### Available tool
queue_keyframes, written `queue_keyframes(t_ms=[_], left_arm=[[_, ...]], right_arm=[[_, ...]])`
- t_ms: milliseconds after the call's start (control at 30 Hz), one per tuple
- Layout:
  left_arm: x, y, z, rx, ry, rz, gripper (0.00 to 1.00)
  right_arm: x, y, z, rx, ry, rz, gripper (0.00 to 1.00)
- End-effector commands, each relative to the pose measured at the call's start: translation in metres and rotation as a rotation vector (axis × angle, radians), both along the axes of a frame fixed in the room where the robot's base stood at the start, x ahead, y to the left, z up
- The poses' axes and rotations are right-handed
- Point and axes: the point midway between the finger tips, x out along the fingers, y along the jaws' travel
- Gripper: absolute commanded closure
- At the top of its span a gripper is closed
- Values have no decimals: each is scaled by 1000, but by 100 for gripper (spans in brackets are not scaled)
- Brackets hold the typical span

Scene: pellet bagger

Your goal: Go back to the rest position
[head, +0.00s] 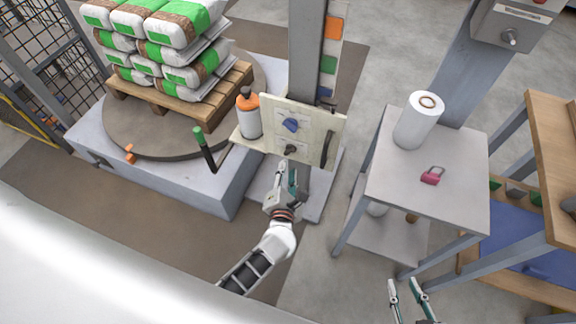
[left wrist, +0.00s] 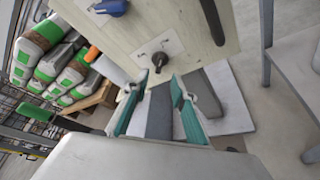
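My left gripper (head: 290,180) is in front of the lower part of a pale control panel (head: 325,127), near a dark knob. In the left wrist view its two teal-lined fingers (left wrist: 160,105) are spread apart with nothing between them. The black knob (left wrist: 159,60) on the panel is just beyond the fingertips, and a blue knob (left wrist: 112,7) sits higher up. I cannot tell whether a fingertip touches the panel. My right gripper (head: 411,290) is at the bottom edge of the head view, right of centre, with its fingers apart and empty.
A grey table (head: 455,200) holds a white roll (head: 418,121) and a red padlock (head: 431,176). A pallet (head: 170,110) of stacked bags stands on a turntable at the left. An orange-topped bottle (head: 248,118) and a green-handled lever (head: 203,145) are left of the panel. A wooden bench (head: 550,150) stands right.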

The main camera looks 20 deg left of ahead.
Motion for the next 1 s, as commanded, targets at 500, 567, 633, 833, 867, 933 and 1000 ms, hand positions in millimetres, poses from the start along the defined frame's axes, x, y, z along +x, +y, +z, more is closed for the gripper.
queue_keyframes(t_ms=[500, 567, 633, 833, 867, 933, 1000], left_arm=[[-1, -1, 1, 0, -1, -1, 74], [-1, -1, 2, 3, -1, -2, 74], [-3, 0, 8, 31, -6, -20, 74], [-26, -5, 73, 442, -45, -269, 74], [-34, -7, 84, 546, -47, -327, 74], [-59, -13, 104, 806, -44, -466, 74], [-88, -17, 116, 1072, -27, -604, 74]], right_arm=[[0, 0, 0, 0, 0, 1, 73], [0, 0, 1, 0, -1, 1, 73], [3, 0, 6, 1, -9, 1, 73], [15, 0, 36, 10, -50, -6, 73], [10, 0, 33, 11, -37, -8, 73], [9, 1, 40, 17, -35, -13, 73], [8, 1, 47, 22, -34, -16, 73]])
